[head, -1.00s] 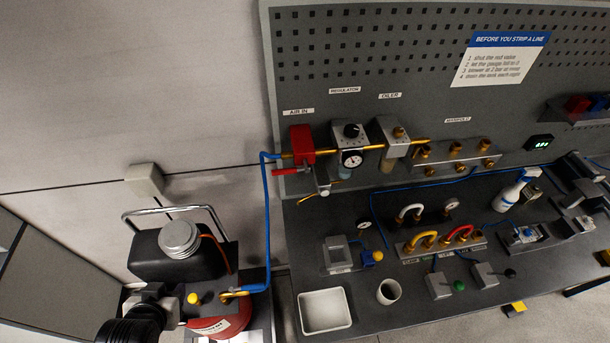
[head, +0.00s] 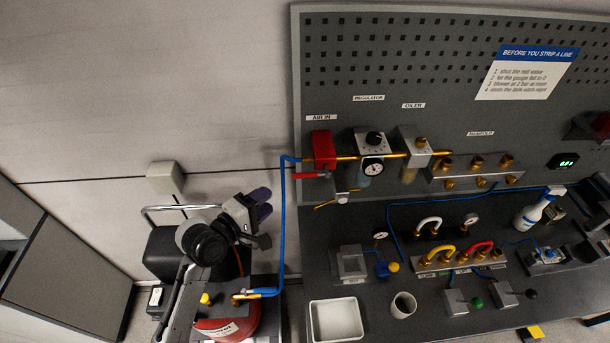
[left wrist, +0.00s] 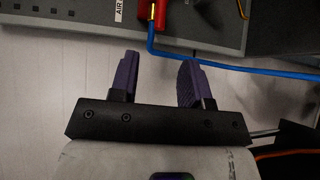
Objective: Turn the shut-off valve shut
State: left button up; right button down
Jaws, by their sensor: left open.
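The shut-off valve (head: 324,150) is a red block under the AIR IN label on the pegboard panel. Its red lever (head: 306,176) lies roughly horizontal below the block, pointing left. My left gripper (head: 261,204), with purple fingers, is open and empty, left of and below the lever and apart from it. In the left wrist view the open fingers (left wrist: 160,78) point up toward the panel. The red valve part (left wrist: 156,12) shows at the top edge there, beyond the fingers, cut off by the frame. My right gripper is not in view.
A blue hose (head: 283,220) drops from the pipe beside my left gripper to the red compressor (head: 226,328). A white tray (head: 336,320) and cup (head: 403,305) stand on the bench below.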

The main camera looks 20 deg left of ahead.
aim_at(301, 174)
pick_arm(q)
jog(key=shift+n, duration=0.3)
jog(key=p+x, duration=0.1)
jog(key=x, duration=1.1)
jog(key=shift+w+d+p, duration=0.1)
jog(key=shift+w+p, duration=0.05)
jog(key=shift+p, duration=0.2)
jog(key=shift+w+d+f, duration=0.1)
jog(key=shift+w+d, duration=0.1)
jog(key=shift+w, duration=0.4)
jog(key=c, duration=0.7)
grip_shut()
